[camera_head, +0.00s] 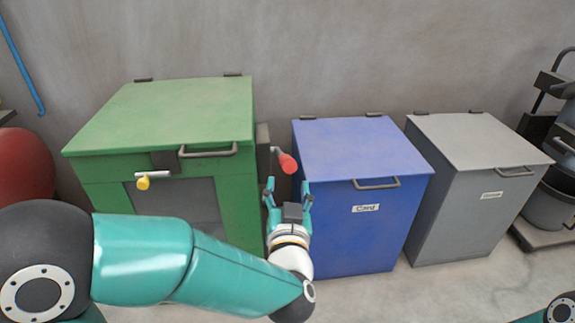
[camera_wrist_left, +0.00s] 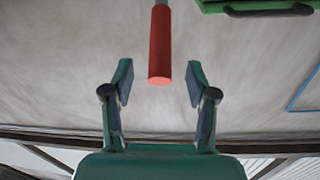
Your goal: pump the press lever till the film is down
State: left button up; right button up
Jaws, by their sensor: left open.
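The press lever has a red grip (camera_head: 287,163) and sticks out from the right side of the green press box (camera_head: 170,112). In the left wrist view the red grip (camera_wrist_left: 160,50) hangs from the top, between and beyond my open fingers. My left gripper (camera_head: 288,190) is open and empty just below the grip, apart from it; its fingers also show in the left wrist view (camera_wrist_left: 160,85). A yellow-knobbed latch (camera_head: 143,182) is on the front of the green box. The film is not visible. My right gripper is out of view.
A blue bin (camera_head: 365,222) labelled "Card" stands close to the right of my left gripper. A grey bin (camera_head: 460,215) is beyond it. A red rounded object (camera_head: 25,168) is at the left, and dark machinery (camera_head: 555,150) at the far right.

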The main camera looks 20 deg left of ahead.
pick_arm(q)
jog(key=x, duration=0.8)
jog(key=shift+w+a, duration=0.15)
jog(key=shift+w, duration=0.15)
grip_shut()
